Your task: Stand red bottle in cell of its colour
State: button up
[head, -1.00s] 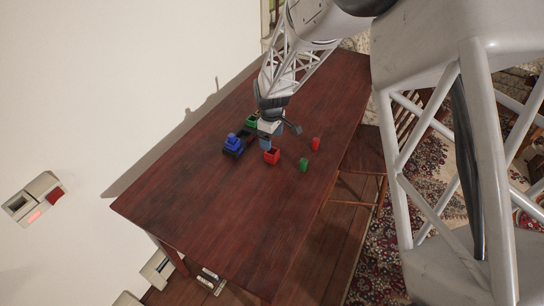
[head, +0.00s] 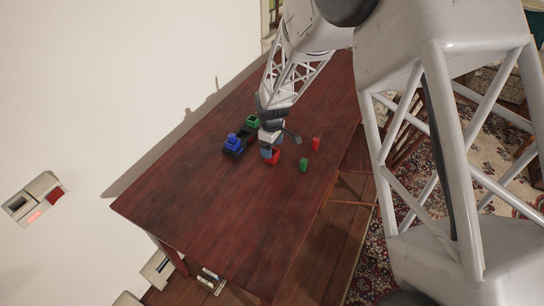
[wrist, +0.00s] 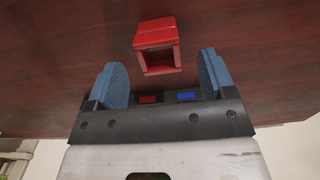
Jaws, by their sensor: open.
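The red bottle (head: 315,143) stands on the table at the right of the group in the head view. An open red box-like cell (head: 273,160) is partly hidden by my gripper (head: 268,151). In the wrist view, the red cell (wrist: 158,58) lies just beyond the fingertips, roughly midway between them, with its dark opening showing. My gripper (wrist: 165,82) is open with its blue-grey fingers apart and nothing between them. The red bottle is not seen in the wrist view.
A green bottle (head: 303,165) stands near the red bottle. A blue item (head: 232,142) and a green cell (head: 252,121) lie left of my gripper. The near-left part of the wooden table (head: 215,210) is clear. A chair stands by the table's right edge.

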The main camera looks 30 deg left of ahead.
jog(key=shift+f, duration=1.7)
jog(key=c, duration=1.1)
jog(key=shift+r, duration=0.15)
jog(key=shift+r, duration=0.8)
jog(key=shift+d+r, duration=0.1)
jog(key=shift+r, duration=0.85)
jog(key=s+d, duration=0.3)
jog(key=s, duration=0.1)
jog(key=s+d, duration=0.4)
jog(key=s+d+r, duration=0.1)
jog(key=s+d, duration=0.2)
jog(key=s, duration=0.1)
jog(key=shift+d+r, duration=0.1)
jog(key=shift+d, duration=0.05)
